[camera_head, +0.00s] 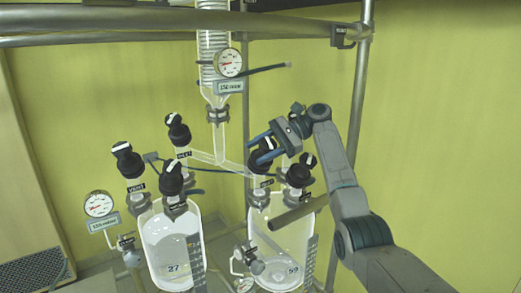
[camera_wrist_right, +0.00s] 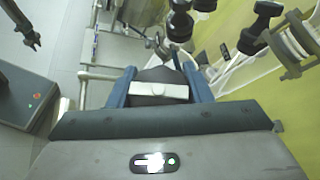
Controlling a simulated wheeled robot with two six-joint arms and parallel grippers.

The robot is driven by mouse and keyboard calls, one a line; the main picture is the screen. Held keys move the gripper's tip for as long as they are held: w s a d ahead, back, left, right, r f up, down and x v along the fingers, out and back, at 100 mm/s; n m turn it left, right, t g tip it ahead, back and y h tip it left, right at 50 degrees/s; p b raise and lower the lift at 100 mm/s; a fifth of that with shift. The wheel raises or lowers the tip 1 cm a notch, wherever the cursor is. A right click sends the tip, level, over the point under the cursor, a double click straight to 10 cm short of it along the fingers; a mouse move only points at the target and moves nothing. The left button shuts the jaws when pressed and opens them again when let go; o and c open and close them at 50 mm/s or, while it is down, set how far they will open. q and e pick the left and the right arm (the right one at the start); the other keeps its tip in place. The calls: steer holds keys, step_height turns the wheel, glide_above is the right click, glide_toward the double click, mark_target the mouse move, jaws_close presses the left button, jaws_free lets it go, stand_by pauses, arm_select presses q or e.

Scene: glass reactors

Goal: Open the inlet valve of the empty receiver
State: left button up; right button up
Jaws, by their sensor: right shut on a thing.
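My right gripper (camera_head: 262,146) is at the right receiver (camera_head: 295,236), marked 59. Its blue fingers are shut on the black valve knob (camera_head: 262,162) above a label that seems to read INLET. In the right wrist view, the fingers (camera_wrist_right: 158,88) sit either side of this dark knob, and its white bar (camera_wrist_right: 160,91) lies crosswise between them. The right receiver looks mostly clear, with a pale round shape low down that I cannot identify. The left receiver (camera_head: 166,232), marked 27, holds pale liquid.
Other black knobs stand close by on the right receiver (camera_head: 299,174) and on the left one (camera_head: 172,180). A glass coil column (camera_head: 212,45) with a gauge (camera_head: 229,63) hangs above. Metal frame bars (camera_head: 362,80) stand at right and cross the top. Another gauge (camera_head: 99,204) is at left.

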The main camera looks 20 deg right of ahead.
stand_by(0.5)
steer(key=o, duration=1)
